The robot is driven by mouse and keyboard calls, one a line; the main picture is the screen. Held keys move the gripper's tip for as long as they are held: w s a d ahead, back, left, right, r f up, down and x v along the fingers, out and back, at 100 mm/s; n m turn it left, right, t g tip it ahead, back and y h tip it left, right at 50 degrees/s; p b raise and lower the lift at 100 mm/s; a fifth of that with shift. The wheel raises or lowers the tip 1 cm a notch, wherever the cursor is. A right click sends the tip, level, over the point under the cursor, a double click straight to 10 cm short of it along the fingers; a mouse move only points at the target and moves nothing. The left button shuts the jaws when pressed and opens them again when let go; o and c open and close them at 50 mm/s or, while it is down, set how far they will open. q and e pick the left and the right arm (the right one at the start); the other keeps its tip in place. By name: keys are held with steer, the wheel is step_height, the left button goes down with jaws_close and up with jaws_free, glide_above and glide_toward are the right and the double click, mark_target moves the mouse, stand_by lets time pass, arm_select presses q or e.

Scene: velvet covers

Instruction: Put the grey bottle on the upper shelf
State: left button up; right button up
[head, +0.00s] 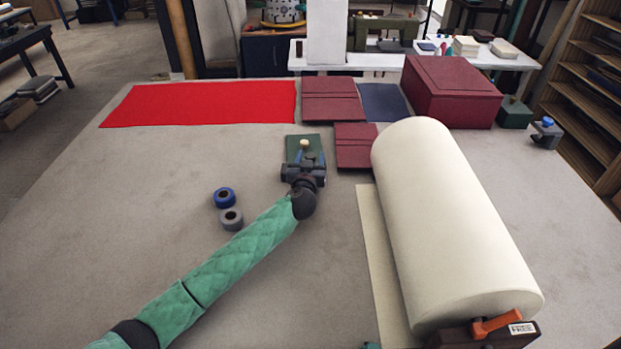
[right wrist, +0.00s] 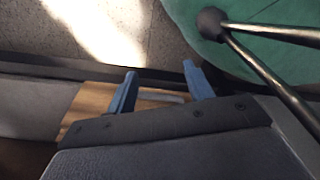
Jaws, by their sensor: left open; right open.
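I see no grey bottle in either view. A wooden shelf unit (head: 578,98) with several levels stands at the right edge of the head view, beyond the table; which level the task means I cannot tell. My left gripper (head: 304,156) is open over the middle of the table, its fingers at a dark green block (head: 309,140) with a cream knob; whether they touch it I cannot tell. My right gripper (right wrist: 160,88) shows in the right wrist view with its blue fingers apart and nothing between them. A wooden surface lies behind it.
A large cream roll (head: 450,220) fills the table's right side. A blue tape roll (head: 224,197) and a grey one (head: 232,219) lie left of my left arm. Red cloth (head: 200,103), maroon covers (head: 330,95) and a maroon box (head: 452,92) line the back. The left table area is clear.

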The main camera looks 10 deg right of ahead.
arm_select(q)
jaws_close()
steer(key=shift+r, duration=0.15)
